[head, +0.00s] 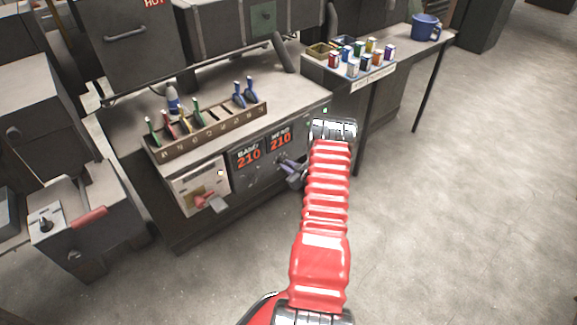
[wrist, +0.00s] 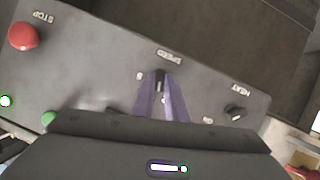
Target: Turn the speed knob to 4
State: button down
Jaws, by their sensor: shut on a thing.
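The dark speed knob (wrist: 159,80) sits on the grey panel, just under the SPEED label (wrist: 169,55) in the wrist view. The two purple fingers of my gripper (wrist: 160,83) are shut on the knob, one on each side. Small scale marks show beside the knob, but I cannot tell which number it points to. In the head view my gripper (head: 287,167) reaches the front panel of the machine, below the two "210" displays (head: 264,150). There the knob is hidden by my gripper.
A HEAT knob (wrist: 235,112) is to the right in the wrist view. A red STOP button (wrist: 23,36) and a green button (wrist: 48,118) are to the left. Above the panel, a tool rack (head: 208,132) stands on the bench. The floor at right is clear.

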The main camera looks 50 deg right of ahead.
jog(key=shift+d+m+t+y, duration=0.15)
jog(key=shift+m+t+y, duration=0.15)
jog(key=shift+m+y, duration=0.75)
jog(key=shift+d+m+t+y, duration=0.25)
jog(key=shift+m+y, duration=0.35)
jog(key=shift+m, duration=0.8)
jog(key=shift+d+m+t+y, duration=0.1)
jog(key=shift+m+t+y, duration=0.25)
jog(key=shift+m+y, duration=0.7)
jog(key=shift+d+r+m, duration=0.1)
jog(key=shift+m, duration=0.2)
jog(key=c, duration=1.8)
grip_release()
jog(key=shift+o, duration=0.2)
jog(key=shift+s, duration=0.1)
jog(key=a+v, duration=0.1)
jog(key=v, duration=1.2)
jog(key=shift+s+d, duration=0.2)
jog(key=shift+s, duration=0.15)
